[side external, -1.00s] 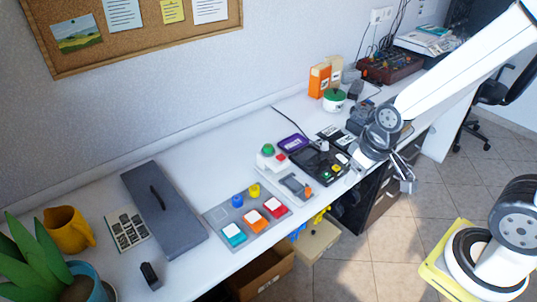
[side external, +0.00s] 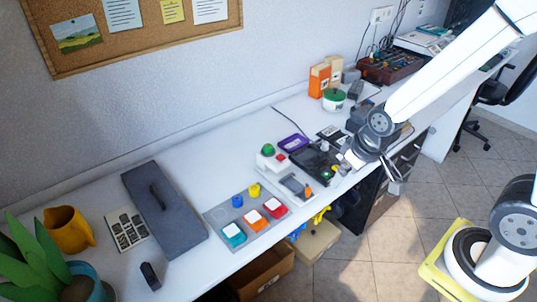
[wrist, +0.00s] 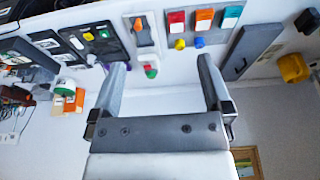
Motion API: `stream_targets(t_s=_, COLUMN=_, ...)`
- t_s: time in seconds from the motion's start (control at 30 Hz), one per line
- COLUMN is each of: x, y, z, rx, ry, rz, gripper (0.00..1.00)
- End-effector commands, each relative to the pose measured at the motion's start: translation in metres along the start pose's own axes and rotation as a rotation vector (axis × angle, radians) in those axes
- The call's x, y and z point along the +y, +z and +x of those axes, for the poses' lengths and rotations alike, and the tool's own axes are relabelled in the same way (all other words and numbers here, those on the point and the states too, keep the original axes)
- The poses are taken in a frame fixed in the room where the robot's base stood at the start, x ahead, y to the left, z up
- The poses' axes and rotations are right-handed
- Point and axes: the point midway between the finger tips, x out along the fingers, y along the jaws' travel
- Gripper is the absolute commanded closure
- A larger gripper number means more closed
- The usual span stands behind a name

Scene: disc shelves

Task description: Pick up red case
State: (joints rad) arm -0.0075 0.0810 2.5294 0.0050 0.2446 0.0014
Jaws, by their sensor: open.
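The red case (side external: 275,207), with a white patch on top, sits at the right end of a row on a grey tray (side external: 213,216). An orange case (side external: 254,221) and a teal case (side external: 233,235) stand beside it to the left. In the wrist view the red case (wrist: 176,21) is near the top edge, beyond the fingertips. My gripper (side external: 393,176) is off to the right of the red case, near the table's front edge, and apart from it. The wrist view shows my gripper (wrist: 161,80) open with nothing between its fingers.
Blue (side external: 237,201) and yellow (side external: 254,190) knobs stand behind the cases. A device with a green button (side external: 268,149) and a black panel (side external: 318,160) lie between the tray and my gripper. A grey lidded box (side external: 165,210) is left of the tray. The table behind the tray is clear.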

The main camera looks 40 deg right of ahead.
Motion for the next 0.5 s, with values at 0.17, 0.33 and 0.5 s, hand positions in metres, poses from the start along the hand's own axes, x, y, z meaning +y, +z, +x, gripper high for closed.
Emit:
stream_targets(t_s=0.17, x=-0.004, y=-0.022, z=0.028, rx=0.074, ry=-0.005, rz=-0.001, gripper=0.00)
stream_targets(t_s=0.33, x=-0.008, y=-0.044, z=0.058, rx=0.166, ry=-0.008, rz=-0.001, gripper=0.00)
stream_targets(t_s=0.5, x=-0.013, y=-0.061, z=0.088, rx=0.257, ry=-0.012, rz=-0.003, gripper=0.00)
